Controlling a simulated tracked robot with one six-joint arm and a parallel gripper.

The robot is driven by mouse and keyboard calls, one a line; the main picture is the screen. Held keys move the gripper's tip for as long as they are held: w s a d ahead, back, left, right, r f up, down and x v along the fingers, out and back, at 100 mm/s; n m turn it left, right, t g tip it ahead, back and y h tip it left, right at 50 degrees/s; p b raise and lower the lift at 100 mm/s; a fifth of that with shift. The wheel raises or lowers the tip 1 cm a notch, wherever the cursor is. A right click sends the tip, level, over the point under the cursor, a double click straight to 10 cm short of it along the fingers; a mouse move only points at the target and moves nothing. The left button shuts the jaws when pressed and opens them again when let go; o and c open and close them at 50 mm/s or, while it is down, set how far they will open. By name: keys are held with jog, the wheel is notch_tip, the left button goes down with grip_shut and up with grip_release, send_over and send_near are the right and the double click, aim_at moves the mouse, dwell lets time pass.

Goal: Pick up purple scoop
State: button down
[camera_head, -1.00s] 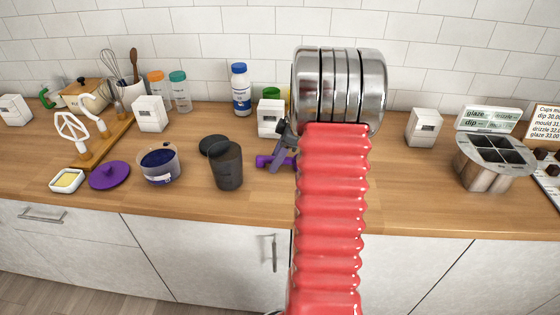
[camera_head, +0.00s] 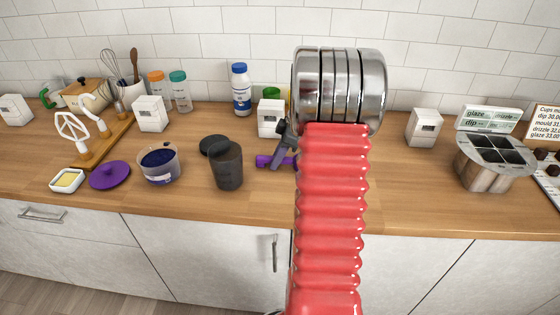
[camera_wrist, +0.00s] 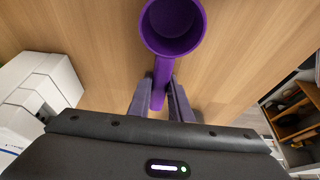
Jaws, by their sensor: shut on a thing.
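The purple scoop (camera_wrist: 172,28) shows in the wrist view, its round cup at the top and its handle running down between the two fingers. My gripper (camera_wrist: 160,96) is shut on that handle. In the head view, part of the purple scoop (camera_head: 263,161) shows just left of my red arm.
A dark cup (camera_head: 228,166) stands close left of the scoop. A white box (camera_head: 270,119) stands behind it, near a white and blue bottle (camera_head: 240,90).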

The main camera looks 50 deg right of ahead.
notch_tip(320, 180, up, 18)
dwell(0.8)
dwell(0.4)
jog(key=shift+s, duration=0.1)
